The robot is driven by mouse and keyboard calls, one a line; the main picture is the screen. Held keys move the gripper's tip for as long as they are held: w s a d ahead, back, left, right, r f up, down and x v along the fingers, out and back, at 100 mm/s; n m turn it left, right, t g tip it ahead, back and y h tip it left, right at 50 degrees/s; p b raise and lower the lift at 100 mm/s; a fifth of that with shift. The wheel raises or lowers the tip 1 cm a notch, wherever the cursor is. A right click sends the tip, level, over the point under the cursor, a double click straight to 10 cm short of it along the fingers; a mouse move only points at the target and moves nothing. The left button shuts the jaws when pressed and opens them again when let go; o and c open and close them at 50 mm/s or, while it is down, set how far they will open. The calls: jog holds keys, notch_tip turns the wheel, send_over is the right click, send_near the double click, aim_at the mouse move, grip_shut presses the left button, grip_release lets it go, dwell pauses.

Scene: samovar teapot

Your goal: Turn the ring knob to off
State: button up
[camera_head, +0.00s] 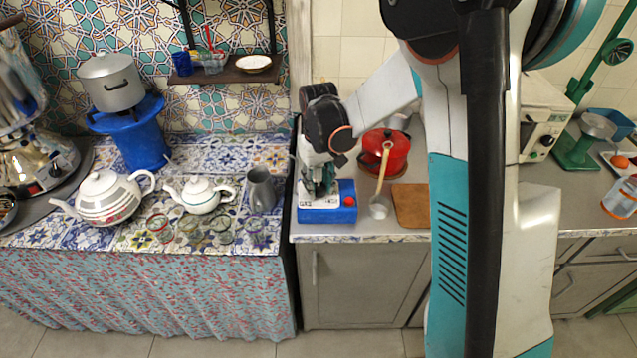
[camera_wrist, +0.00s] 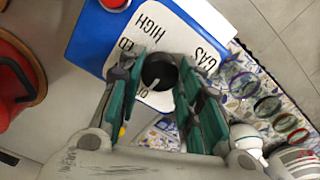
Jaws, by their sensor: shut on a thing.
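The ring knob (camera_wrist: 159,72) is a round black knob with a short light mark that points down-left in the wrist view. It sits on the white label plate (camera_wrist: 165,30) of a blue box (camera_wrist: 92,38). "GAS" and "HIGH" are readable; other words are partly hidden by the fingers. My gripper (camera_wrist: 158,74) has its green-padded fingers on both sides of the knob and is shut on it. In the head view my gripper (camera_head: 321,186) points down over the blue box (camera_head: 325,214) and hides the knob.
A red button (camera_head: 349,201) is on the box's right side. A red pot (camera_head: 385,150), a ladle (camera_head: 379,207) and a brown board (camera_head: 411,205) are to the right. A grey pitcher (camera_head: 262,188), teapots and glasses stand on the tiled counter to the left.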

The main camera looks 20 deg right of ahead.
aim_at(319, 188)
jog(key=o, duration=1.1)
notch_tip(319, 188, up, 12)
jog(key=s+r+t, duration=0.1)
jog(key=s+t, duration=0.1)
jog(key=s, duration=0.5)
jog(key=s+r+t, duration=0.2)
jog(key=s, duration=0.6)
jog(key=s+r+m+t, duration=0.1)
jog(key=s+t, duration=0.2)
jog(key=s, duration=0.5)
jog(key=shift+r, duration=0.35)
